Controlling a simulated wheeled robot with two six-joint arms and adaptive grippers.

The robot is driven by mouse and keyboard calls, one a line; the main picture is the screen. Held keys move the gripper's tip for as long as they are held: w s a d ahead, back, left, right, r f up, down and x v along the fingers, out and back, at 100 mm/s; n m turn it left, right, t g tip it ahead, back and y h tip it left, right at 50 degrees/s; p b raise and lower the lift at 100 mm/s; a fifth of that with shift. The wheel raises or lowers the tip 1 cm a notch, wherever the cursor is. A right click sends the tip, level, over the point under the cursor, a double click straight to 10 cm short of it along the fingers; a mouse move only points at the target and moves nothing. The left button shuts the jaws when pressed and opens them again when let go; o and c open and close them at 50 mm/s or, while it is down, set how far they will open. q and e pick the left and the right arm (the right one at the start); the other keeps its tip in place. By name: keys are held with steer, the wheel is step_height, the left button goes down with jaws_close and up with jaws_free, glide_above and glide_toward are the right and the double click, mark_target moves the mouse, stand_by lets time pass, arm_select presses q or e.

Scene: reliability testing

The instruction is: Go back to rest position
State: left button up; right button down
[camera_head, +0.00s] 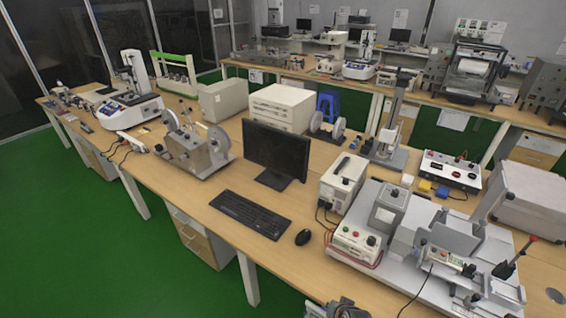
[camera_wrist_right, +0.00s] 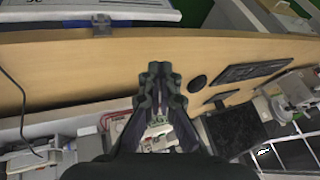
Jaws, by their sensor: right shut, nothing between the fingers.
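My right gripper (camera_wrist_right: 160,72) is in the middle of the right wrist view, with its dark fingers together and nothing between them. It hangs over the front part of the wooden table (camera_wrist_right: 60,70). In the head view, a small part of a grey gripper (camera_head: 336,308), which appears to be the right one, shows at the bottom edge. It is in front of the table's near edge, and its fingers are not clear there. My left gripper is in neither view.
A black mouse (camera_head: 303,237), keyboard (camera_head: 250,213) and monitor (camera_head: 276,150) stand on the table beyond the gripper. A grey test rig (camera_head: 440,243) and a white power box (camera_head: 357,243) fill the right side. Green floor (camera_head: 70,220) lies open at the left.

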steer(key=s+d+f+n+g+h+b, duration=0.1)
steer(key=s+d+f+b, duration=0.15)
steer(key=s+f, duration=0.75)
steer(key=s+d+f+n+g+b, duration=0.2)
steer(key=s+f+b, duration=0.25)
steer(key=f, duration=0.85)
arm_select(q)
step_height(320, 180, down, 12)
steer(key=b, duration=0.4)
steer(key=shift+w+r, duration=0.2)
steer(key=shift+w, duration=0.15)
arm_select(e)
steer(key=s+d+f+n+g, duration=0.1)
steer(key=s+d+f, duration=0.3)
steer(key=s, duration=0.6)
steer(key=s+d+f+n+g+h, duration=0.1)
steer(key=s+d+f, duration=0.2)
steer(key=s+f, duration=0.5)
steer(key=shift+s+d+f, duration=0.35)
steer(key=shift+s, duration=0.6)
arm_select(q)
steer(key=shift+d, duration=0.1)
arm_select(e)
steer(key=shift+s, duration=0.1)
